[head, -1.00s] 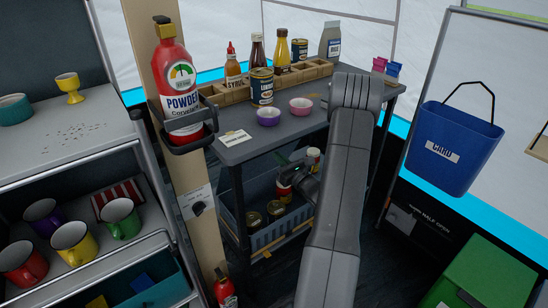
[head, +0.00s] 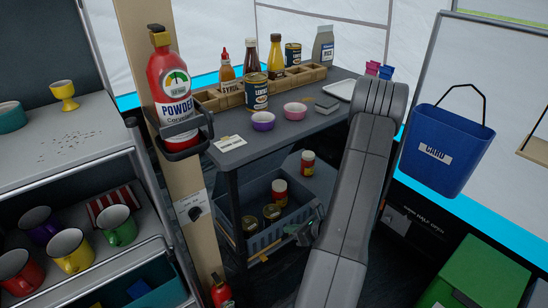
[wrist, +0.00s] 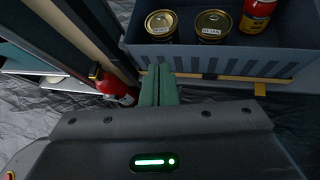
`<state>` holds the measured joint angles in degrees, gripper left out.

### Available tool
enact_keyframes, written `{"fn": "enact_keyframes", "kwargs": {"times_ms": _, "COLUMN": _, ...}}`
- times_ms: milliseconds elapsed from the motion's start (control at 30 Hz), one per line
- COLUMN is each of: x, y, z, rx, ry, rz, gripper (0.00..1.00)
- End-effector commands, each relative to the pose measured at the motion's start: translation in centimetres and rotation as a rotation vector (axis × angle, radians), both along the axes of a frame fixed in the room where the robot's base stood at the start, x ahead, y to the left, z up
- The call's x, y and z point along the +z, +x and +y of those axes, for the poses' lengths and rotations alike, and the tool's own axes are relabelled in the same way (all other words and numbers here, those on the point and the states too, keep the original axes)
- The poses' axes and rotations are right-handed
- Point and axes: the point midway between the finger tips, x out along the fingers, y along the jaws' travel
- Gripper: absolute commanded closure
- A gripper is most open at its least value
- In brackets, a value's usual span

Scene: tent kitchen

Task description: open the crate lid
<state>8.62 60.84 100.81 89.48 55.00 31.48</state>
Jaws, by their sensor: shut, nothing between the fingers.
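A blue-grey slatted crate (head: 262,238) stands on the lower shelf of the dark cart. Its top is open, with no lid on it, and cans stand inside. It also shows at the top of the wrist view (wrist: 285,66). My gripper (head: 304,234) is low by the crate's front right corner, partly hidden by my arm. In the wrist view my green fingers (wrist: 157,72) are shut together and empty, just in front of the crate's front wall. A green box (head: 490,272) with a flat top stands at the lower right, cut off by the picture edge; I cannot tell whether its top is a lid.
A red-yellow can (head: 308,163) stands behind the crate. The cart top (head: 250,152) carries bowls, bottles and cans. A post with a red extinguisher (head: 172,85) is left of the cart. A blue bin (head: 448,150) hangs at right. Dark floor lies in front.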

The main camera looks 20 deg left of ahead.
Motion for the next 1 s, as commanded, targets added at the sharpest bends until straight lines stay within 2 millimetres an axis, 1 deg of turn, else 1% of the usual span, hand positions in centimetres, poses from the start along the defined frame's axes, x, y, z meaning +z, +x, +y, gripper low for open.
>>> {"fn": "enact_keyframes", "kwargs": {"times_ms": 33, "x": -2.2, "y": -1.4, "z": -1.3, "rx": 0.035, "ry": -0.100, "rz": 0.048, "gripper": 1.00}}
{"fn": "enact_keyframes", "kwargs": {"times_ms": 67, "x": -3.3, "y": -2.2, "z": -2.3, "rx": 0.054, "ry": -0.162, "rz": 0.072, "gripper": 1.00}}
{"fn": "enact_keyframes", "kwargs": {"times_ms": 100, "x": -4.7, "y": -3.2, "z": -3.7, "rx": 0.078, "ry": -0.247, "rz": 0.099, "gripper": 1.00}}
{"fn": "enact_keyframes", "kwargs": {"times_ms": 167, "x": -6.6, "y": -4.3, "z": -6.1, "rx": 0.112, "ry": -0.375, "rz": 0.126, "gripper": 1.00}}
{"fn": "enact_keyframes", "kwargs": {"times_ms": 200, "x": -7.6, "y": -4.8, "z": -7.7, "rx": 0.132, "ry": -0.461, "rz": 0.135, "gripper": 1.00}}
{"fn": "enact_keyframes", "kwargs": {"times_ms": 267, "x": -8.8, "y": -5.1, "z": -10.3, "rx": 0.160, "ry": -0.587, "rz": 0.133, "gripper": 1.00}}
{"fn": "enact_keyframes", "kwargs": {"times_ms": 300, "x": -9.5, "y": -5.1, "z": -12.1, "rx": 0.174, "ry": -0.671, "rz": 0.123, "gripper": 1.00}}
{"fn": "enact_keyframes", "kwargs": {"times_ms": 367, "x": -10.1, "y": -4.8, "z": -14.6, "rx": 0.195, "ry": -0.791, "rz": 0.095, "gripper": 1.00}}
{"fn": "enact_keyframes", "kwargs": {"times_ms": 400, "x": -10.4, "y": -4.3, "z": -16.3, "rx": 0.207, "ry": -0.868, "rz": 0.066, "gripper": 1.00}}
{"fn": "enact_keyframes", "kwargs": {"times_ms": 467, "x": -10.5, "y": -3.2, "z": -18.5, "rx": 0.220, "ry": -0.976, "rz": 0.010, "gripper": 1.00}}
{"fn": "enact_keyframes", "kwargs": {"times_ms": 500, "x": -10.4, "y": -2.2, "z": -19.8, "rx": 0.227, "ry": -1.043, "rz": -0.037, "gripper": 1.00}}
{"fn": "enact_keyframes", "kwargs": {"times_ms": 567, "x": -10.0, "y": -0.5, "z": -21.4, "rx": 0.235, "ry": -1.133, "rz": -0.118, "gripper": 1.00}}
{"fn": "enact_keyframes", "kwargs": {"times_ms": 600, "x": -9.6, "y": 0.7, "z": -22.2, "rx": 0.239, "ry": -1.187, "rz": -0.181, "gripper": 1.00}}
{"fn": "enact_keyframes", "kwargs": {"times_ms": 667, "x": -8.8, "y": 2.8, "z": -22.9, "rx": 0.241, "ry": -1.254, "rz": -0.287, "gripper": 1.00}}
{"fn": "enact_keyframes", "kwargs": {"times_ms": 700, "x": -8.2, "y": 4.3, "z": -23.2, "rx": 0.240, "ry": -1.290, "rz": -0.365, "gripper": 1.00}}
{"fn": "enact_keyframes", "kwargs": {"times_ms": 767, "x": -7.0, "y": 6.5, "z": -23.0, "rx": 0.238, "ry": -1.329, "rz": -0.487, "gripper": 1.00}}
{"fn": "enact_keyframes", "kwargs": {"times_ms": 800, "x": -6.2, "y": 7.9, "z": -22.7, "rx": 0.233, "ry": -1.344, "rz": -0.574, "gripper": 1.00}}
{"fn": "enact_keyframes", "kwargs": {"times_ms": 867, "x": -4.9, "y": 9.9, "z": -21.7, "rx": 0.226, "ry": -1.350, "rz": -0.710, "gripper": 1.00}}
{"fn": "enact_keyframes", "kwargs": {"times_ms": 900, "x": -3.9, "y": 11.2, "z": -20.7, "rx": 0.219, "ry": -1.342, "rz": -0.803, "gripper": 1.00}}
{"fn": "enact_keyframes", "kwargs": {"times_ms": 967, "x": -2.3, "y": 12.8, "z": -18.9, "rx": 0.208, "ry": -1.312, "rz": -0.944, "gripper": 1.00}}
{"fn": "enact_keyframes", "kwargs": {"times_ms": 1000, "x": -1.3, "y": 13.7, "z": -17.5, "rx": 0.201, "ry": -1.280, "rz": -1.038, "gripper": 1.00}}
